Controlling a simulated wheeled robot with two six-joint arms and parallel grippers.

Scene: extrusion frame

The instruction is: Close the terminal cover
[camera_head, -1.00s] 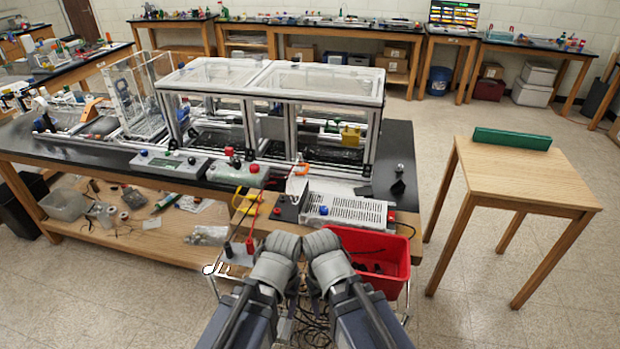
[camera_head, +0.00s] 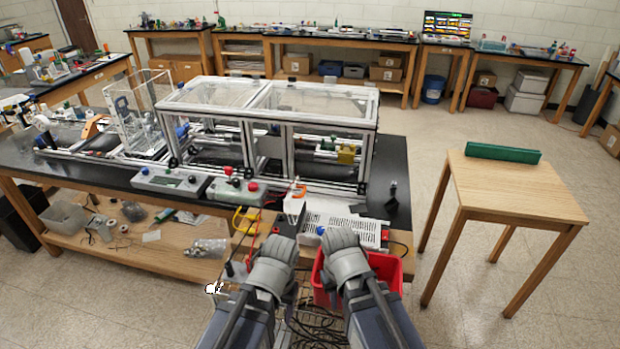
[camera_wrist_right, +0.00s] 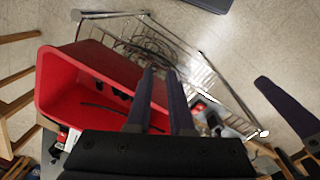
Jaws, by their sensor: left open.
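A light metal box with a perforated top (camera_head: 348,229) sits at the front edge of the bench. At its left end a white upright piece with an orange top (camera_head: 296,203) stands. It may be the terminal cover, but I cannot tell. My left gripper (camera_head: 277,242) is below and in front of this end; its fingers are hidden in the head view. My right gripper (camera_wrist_right: 161,72) hangs above a red bin and wire cart. Its fingers are empty and nearly parallel, with a narrow gap.
The red bin (camera_head: 330,292) is under my right arm, beside the wire cart (camera_wrist_right: 205,70). A framed clear enclosure (camera_head: 265,135) and grey control boxes (camera_head: 236,190) stand behind. A wooden table (camera_head: 515,190) with a green bar (camera_head: 503,153) is right, across open floor.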

